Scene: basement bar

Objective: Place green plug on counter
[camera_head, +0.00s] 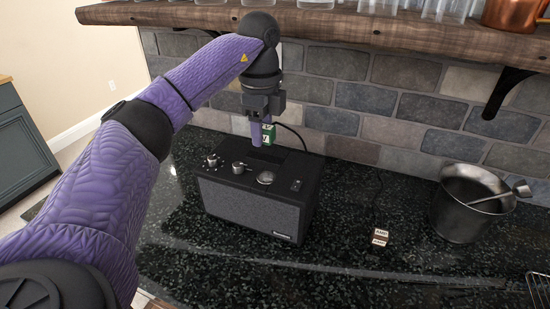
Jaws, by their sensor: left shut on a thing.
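The green plug (269,133) has white marking and is partly hidden by the fingers. My left gripper (262,134) points down and is shut on it, above the back part of the black amplifier (252,206). I cannot tell whether the plug touches anything below it. A black cord runs from near the plug to the right and down behind the amplifier. The counter (340,255) is dark speckled stone and carries the amplifier. My right gripper is not in view.
Small white-and-brown labelled blocks (380,237) with a thin cord lie right of the amplifier. A metal bucket (461,205) with a scoop stands farther right. A wooden shelf (400,32) with glasses overhangs the back. The counter front is clear.

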